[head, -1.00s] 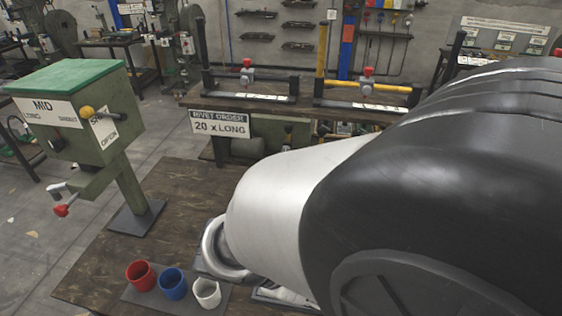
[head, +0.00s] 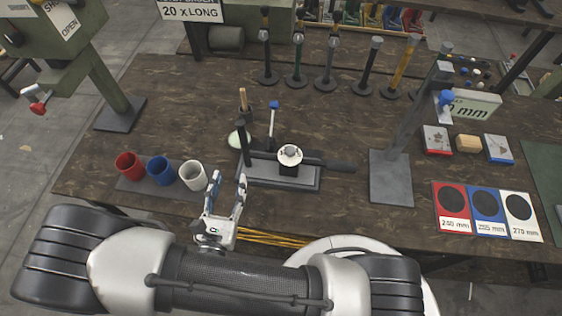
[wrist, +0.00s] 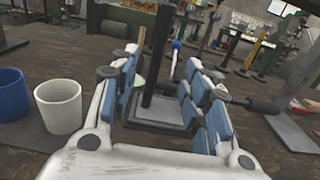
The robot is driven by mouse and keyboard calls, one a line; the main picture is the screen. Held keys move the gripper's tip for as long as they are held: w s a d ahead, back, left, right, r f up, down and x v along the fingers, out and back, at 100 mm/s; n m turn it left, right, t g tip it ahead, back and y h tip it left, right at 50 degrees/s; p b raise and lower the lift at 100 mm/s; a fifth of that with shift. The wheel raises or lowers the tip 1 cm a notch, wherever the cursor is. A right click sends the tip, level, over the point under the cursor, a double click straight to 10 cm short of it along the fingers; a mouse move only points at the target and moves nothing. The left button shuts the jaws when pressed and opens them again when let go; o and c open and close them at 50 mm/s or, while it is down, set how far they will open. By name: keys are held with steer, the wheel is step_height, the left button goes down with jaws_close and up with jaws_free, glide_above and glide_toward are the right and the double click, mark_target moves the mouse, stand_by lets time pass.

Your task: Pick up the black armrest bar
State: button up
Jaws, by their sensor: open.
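A small press fixture (head: 283,180) with a dark base plate stands on the bench in the head view. A black upright bar (head: 243,147) rises at its left end, and a black horizontal bar (head: 335,164) sticks out to its right. I cannot tell which of these is the armrest bar. My gripper (head: 227,187) is open and empty, in front and left of the fixture. In the wrist view the upright black bar (wrist: 160,65) shows between the blue-padded fingers, beyond them; contact cannot be told. The horizontal bar (wrist: 262,103) shows right of the right finger.
Red (head: 129,166), blue (head: 160,170) and white (head: 191,176) cups stand just left of my gripper. Several upright posts (head: 329,70) line the bench's back. A grey stand (head: 391,178) and coloured length cards (head: 487,207) are at right. Bare bench lies behind the cups.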

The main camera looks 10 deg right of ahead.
mark_target(241, 138)
steer(key=b+x, duration=0.1)
steer(key=x, duration=1.1)
steer(key=b+x, duration=0.1)
steer(key=x, duration=0.2)
steer(key=shift+w+d+r, duration=0.15)
steer(key=shift+w+r, duration=0.15)
steer(key=shift+c, duration=0.4)
jaws_close()
